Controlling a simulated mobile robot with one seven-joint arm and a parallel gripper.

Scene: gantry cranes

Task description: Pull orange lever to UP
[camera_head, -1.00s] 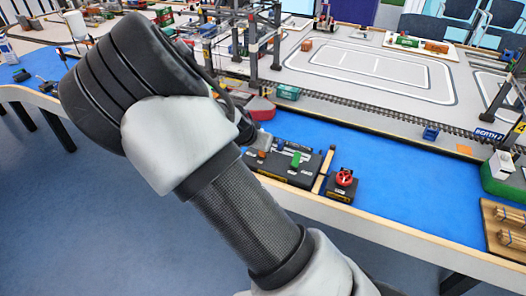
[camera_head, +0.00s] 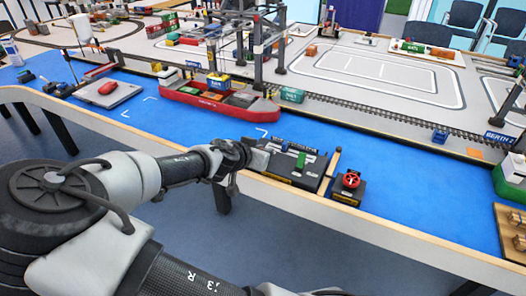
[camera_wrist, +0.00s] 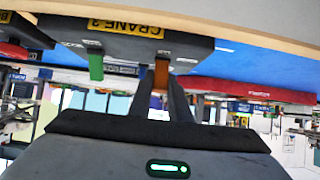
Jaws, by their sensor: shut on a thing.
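In the wrist view the box (camera_wrist: 130,42) appears upside down at the top. The orange lever (camera_wrist: 161,72) sticks out from it, with my gripper (camera_wrist: 161,84) shut on it. In the head view my gripper (camera_head: 256,157) is at the box's left end and hides the orange lever. The green lever (camera_head: 301,159) stands to the right on the box; it also shows left of the orange one in the wrist view (camera_wrist: 96,65).
A small box with a red handwheel (camera_head: 351,180) stands right of the control box. A red ship (camera_head: 215,104) with containers lies behind, under the dark gantry cranes (camera_head: 262,50). The blue table surface (camera_head: 400,185) to the right is mostly clear.

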